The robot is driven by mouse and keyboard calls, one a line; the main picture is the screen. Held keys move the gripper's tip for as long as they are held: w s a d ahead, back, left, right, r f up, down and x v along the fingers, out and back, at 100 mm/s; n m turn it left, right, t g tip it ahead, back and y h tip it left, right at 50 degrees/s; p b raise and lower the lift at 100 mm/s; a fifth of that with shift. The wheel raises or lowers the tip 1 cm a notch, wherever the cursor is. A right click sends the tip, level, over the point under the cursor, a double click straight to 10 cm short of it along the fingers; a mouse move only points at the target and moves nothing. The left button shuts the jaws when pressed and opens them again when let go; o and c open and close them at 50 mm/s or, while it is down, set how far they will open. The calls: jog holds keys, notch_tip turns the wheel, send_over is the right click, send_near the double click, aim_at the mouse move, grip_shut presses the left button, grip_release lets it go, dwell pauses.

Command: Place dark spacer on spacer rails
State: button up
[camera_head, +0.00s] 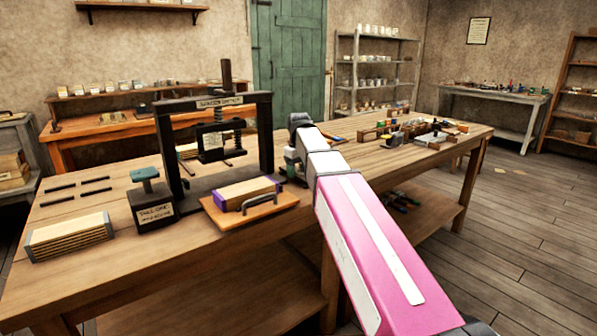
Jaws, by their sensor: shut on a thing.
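My gripper (291,174) is at the end of my pink arm, low over the table just right of the black press frame. It is small and partly hidden by my wrist. It is shut on a dark piece, which appears to be the dark spacer; its outline is hard to make out.
In front of the press, a wooden board (222,227) holds a purple-ended block (247,192) and a grey handle. A labelled dark box (153,211) with a green-topped post stands left of it. A layered wood stack (70,237) lies front left. Small parts crowd the table's right.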

aim_at(298, 172)
jog(key=shift+f, duration=0.15)
jog(key=o, duration=1)
jog(key=shift+c, duration=0.2)
notch_tip(298, 172, up, 12)
